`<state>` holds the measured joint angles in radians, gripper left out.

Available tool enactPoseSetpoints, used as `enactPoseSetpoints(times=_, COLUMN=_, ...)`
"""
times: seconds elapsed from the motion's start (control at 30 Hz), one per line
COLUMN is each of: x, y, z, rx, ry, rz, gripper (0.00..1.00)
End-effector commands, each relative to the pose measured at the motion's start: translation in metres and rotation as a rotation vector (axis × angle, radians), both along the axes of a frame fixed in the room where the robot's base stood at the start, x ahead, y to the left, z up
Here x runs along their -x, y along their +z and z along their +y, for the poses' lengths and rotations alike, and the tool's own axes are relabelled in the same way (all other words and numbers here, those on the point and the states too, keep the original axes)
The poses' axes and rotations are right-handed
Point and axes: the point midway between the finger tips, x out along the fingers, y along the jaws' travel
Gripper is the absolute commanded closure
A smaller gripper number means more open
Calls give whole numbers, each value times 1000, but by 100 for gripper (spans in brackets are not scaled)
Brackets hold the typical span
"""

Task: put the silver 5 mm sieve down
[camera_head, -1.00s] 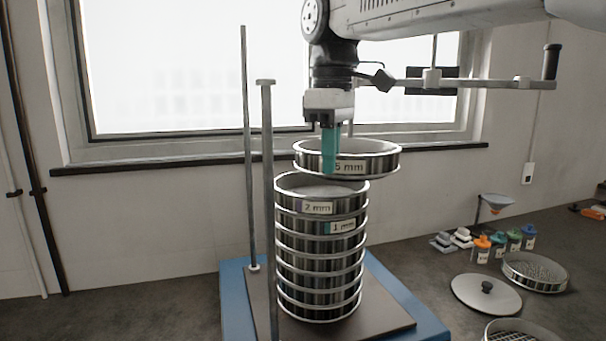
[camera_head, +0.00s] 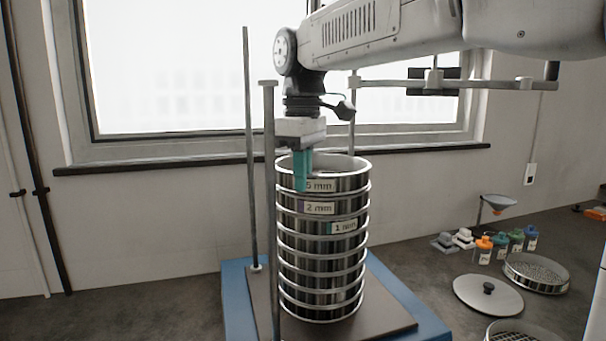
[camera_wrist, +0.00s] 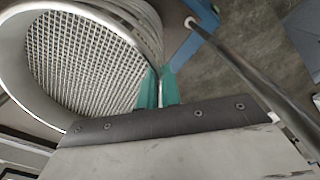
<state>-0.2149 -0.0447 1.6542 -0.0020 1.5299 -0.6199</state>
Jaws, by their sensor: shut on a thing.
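The silver 5 mm sieve (camera_head: 345,182) sits on top of the sieve stack in the head view, in line above the 2 mm sieve (camera_head: 345,205). Its wire mesh (camera_wrist: 85,60) fills the left of the wrist view. My gripper (camera_head: 302,185) is at the sieve's left front wall, its teal fingers pointing down. In the wrist view my gripper (camera_wrist: 157,90) has its fingers close together on the sieve's rim. The 1 mm sieve (camera_head: 348,227) is below the 2 mm one. Whether the 5 mm sieve is fully seated cannot be told.
The stack stands on a blue-edged shaker base (camera_head: 410,305). A tall metal rod (camera_head: 270,200) rises close to the left of my gripper, with a thinner rod (camera_head: 250,150) behind. A lid (camera_head: 488,294), a loose sieve (camera_head: 537,272) and several small bottles (camera_head: 484,250) are at right.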

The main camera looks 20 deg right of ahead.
Motion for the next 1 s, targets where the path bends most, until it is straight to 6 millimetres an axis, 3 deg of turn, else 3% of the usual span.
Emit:
enactPoseSetpoints(times=0.03, x=0, y=-2, z=0, rx=0, ry=0, rz=0, gripper=100)
enactPoseSetpoints(times=0.13, x=0, y=-2, z=0, rx=0, ry=0, rz=0, gripper=73)
enactPoseSetpoints(times=0.43, x=0, y=-1, z=0, rx=0, ry=0, rz=0, gripper=73)
enactPoseSetpoints(times=0.57, x=0, y=10, z=0, rx=0, ry=1, rz=-1, gripper=73)
enactPoseSetpoints(times=1.0, x=-1, y=98, z=1, rx=-1, ry=1, rz=-2, gripper=73)
